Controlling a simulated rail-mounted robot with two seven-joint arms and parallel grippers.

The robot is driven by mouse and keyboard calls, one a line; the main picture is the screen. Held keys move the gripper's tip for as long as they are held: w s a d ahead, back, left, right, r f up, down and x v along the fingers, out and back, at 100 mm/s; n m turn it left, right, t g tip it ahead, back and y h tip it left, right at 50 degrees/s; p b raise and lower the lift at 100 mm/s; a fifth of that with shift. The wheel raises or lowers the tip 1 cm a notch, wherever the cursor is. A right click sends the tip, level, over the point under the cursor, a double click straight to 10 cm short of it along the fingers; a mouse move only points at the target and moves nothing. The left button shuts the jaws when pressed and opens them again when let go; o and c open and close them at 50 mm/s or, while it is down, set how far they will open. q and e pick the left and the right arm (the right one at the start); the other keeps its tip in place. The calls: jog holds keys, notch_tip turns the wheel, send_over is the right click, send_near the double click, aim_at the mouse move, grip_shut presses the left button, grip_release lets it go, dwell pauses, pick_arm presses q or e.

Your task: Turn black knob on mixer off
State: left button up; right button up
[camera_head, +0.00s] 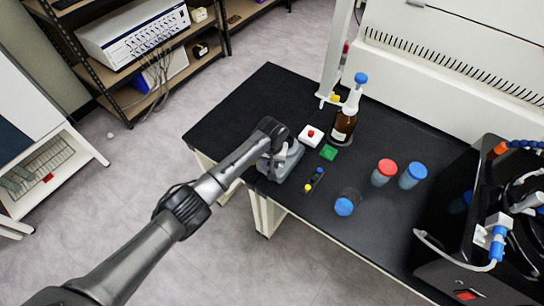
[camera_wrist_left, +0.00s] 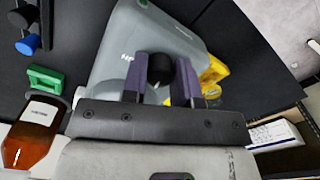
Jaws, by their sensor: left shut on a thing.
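The mixer is a grey, rounded unit (camera_head: 290,162) on the left end of the black bench in the head view. Its grey body (camera_wrist_left: 118,42) fills the upper middle of the left wrist view. The black knob (camera_wrist_left: 160,68) sits on its face. My left gripper (camera_wrist_left: 161,75) has its two purple fingers on either side of the knob, shut on it. In the head view my left gripper (camera_head: 272,160) is at the mixer, and the arm hides the knob and part of the body. My right gripper is in neither view.
A brown bottle (camera_head: 344,127), a white box with a red button (camera_head: 311,135) and a green block (camera_head: 328,153) stand right of the mixer. Capped jars (camera_head: 385,172) stand farther right. A yellow part (camera_wrist_left: 213,72) lies close beside the right finger.

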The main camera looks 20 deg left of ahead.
pick_arm(q)
jog(key=n+p, duration=0.3)
jog(key=shift+d+r, duration=0.1)
jog(key=shift+r, duration=0.15)
jog(key=shift+n+p, duration=0.65)
jog(key=shift+n, duration=0.15)
jog(key=shift+f+n+p, duration=0.1)
jog(key=shift+n+p, duration=0.5)
jog(key=shift+n, duration=0.6)
jog(key=shift+f+n+p, duration=0.1)
jog(key=shift+n+p, duration=0.35)
jog(key=shift+n, duration=0.85)
jog(key=o, duration=0.9)
jog(key=shift+o, duration=0.2)
